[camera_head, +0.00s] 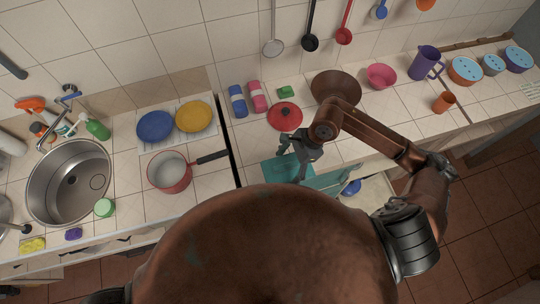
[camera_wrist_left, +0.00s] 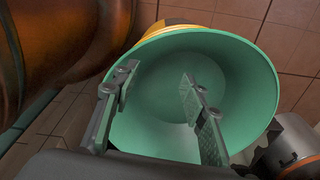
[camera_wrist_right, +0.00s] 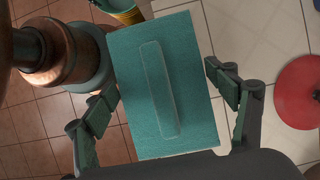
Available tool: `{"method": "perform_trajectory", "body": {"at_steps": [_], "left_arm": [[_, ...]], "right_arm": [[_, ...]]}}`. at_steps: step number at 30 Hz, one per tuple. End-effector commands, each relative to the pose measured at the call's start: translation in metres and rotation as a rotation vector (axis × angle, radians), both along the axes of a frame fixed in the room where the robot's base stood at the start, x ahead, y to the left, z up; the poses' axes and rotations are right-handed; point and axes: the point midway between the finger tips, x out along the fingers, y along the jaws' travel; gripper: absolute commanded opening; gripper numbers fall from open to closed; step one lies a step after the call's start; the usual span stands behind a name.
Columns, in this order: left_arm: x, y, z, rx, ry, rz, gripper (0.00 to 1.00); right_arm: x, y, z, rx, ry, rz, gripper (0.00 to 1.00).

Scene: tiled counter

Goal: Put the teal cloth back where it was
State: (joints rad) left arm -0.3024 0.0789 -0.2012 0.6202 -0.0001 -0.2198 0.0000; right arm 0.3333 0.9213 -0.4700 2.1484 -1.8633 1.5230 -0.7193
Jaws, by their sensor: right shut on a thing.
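The teal cloth (camera_head: 278,167) is at the counter's front edge, partly hidden by my right gripper (camera_head: 298,160). In the right wrist view the cloth (camera_wrist_right: 190,60) is a flat rectangle with a pale raised strip along its middle. My right gripper (camera_wrist_right: 172,97) is shut on the cloth, its fingers at the cloth's two sides. I cannot tell whether the cloth touches the counter. My left gripper (camera_wrist_left: 160,105) is open and empty, in front of the mouth of a green bin (camera_wrist_left: 245,65). My left gripper does not show in the head view.
A red lid (camera_head: 285,116) lies behind my right gripper, with a brown bowl (camera_head: 330,84) farther back. An open drawer (camera_head: 376,195) holding a blue thing (camera_head: 351,187) is below the counter's edge.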

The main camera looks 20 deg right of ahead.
Motion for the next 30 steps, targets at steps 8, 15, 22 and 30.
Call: {"method": "perform_trajectory", "body": {"at_steps": [8, 15, 22, 30], "left_arm": [[-0.011, 0.001, 0.018, 0.002, 0.015, 0.003, 0.40], [0.010, 0.000, 0.026, 0.000, -0.012, 0.000, 0.40], [0.013, 0.000, 0.031, 0.000, -0.017, -0.001, 0.40], [0.005, 0.001, 0.041, 0.001, -0.006, 0.001, 0.40]], "right_arm": [[0.057, 0.021, -0.033, 0.003, 0.006, -0.006, 0.56], [0.084, 0.030, -0.068, 0.001, 0.001, -0.002, 0.56], [0.094, 0.034, -0.085, 0.001, 0.004, -0.002, 0.56], [0.094, 0.033, -0.111, 0.000, 0.000, 0.001, 0.56]]}}
